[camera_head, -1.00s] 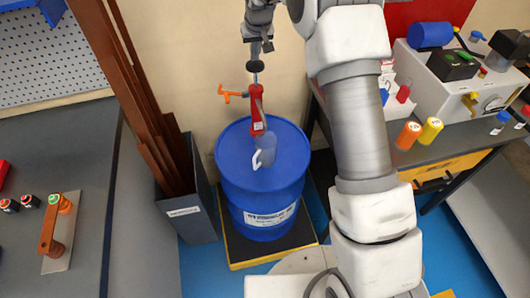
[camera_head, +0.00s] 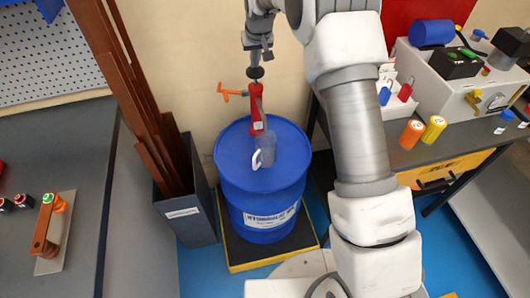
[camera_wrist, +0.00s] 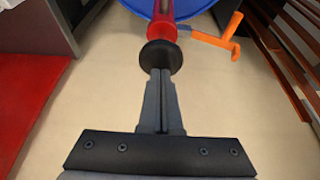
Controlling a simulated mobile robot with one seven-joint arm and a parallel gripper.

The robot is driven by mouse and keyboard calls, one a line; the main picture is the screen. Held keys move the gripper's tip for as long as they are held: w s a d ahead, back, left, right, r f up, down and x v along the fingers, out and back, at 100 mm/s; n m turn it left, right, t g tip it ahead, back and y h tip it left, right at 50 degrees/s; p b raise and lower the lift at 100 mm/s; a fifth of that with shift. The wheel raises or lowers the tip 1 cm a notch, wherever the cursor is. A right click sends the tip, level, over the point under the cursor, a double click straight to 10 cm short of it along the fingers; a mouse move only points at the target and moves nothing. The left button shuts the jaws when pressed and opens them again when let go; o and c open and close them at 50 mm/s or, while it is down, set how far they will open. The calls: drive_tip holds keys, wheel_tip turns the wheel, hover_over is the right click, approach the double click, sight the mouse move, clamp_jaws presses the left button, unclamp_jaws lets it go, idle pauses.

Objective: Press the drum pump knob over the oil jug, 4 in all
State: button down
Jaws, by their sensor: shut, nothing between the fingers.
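The black round pump knob (camera_head: 256,72) sits on top of the red drum pump (camera_head: 257,105), which stands on the blue drum (camera_head: 232,170). My gripper (camera_head: 254,60) is shut and empty, its fingertips at the top of the knob. In the wrist view the closed fingertips (camera_wrist: 160,73) meet the near side of the black knob (camera_wrist: 161,57), with the red pump (camera_wrist: 161,25) beyond. The clear oil jug (camera_head: 267,148) with a white handle is on the drum top below the pump. Its fill level cannot be told.
An orange lever (camera_head: 233,92) sticks out left of the pump. A grey bin (camera_head: 187,217) with tall brown bars (camera_head: 125,90) stands left of the drum. A workbench (camera_head: 455,145) with a grey machine (camera_head: 455,85) is on the right. The wall is close behind.

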drive_tip(key=shift+f+b, duration=0.55)
drive_tip(key=shift+f, duration=0.65)
drive_tip(key=shift+s+f, duration=0.1)
drive_tip(key=shift+f, duration=0.15)
drive_tip(key=shift+r, duration=0.1)
drive_tip(key=shift+r+p, duration=2.15)
drive_tip(key=shift+r, duration=1.4)
drive_tip(key=shift+f, duration=0.15)
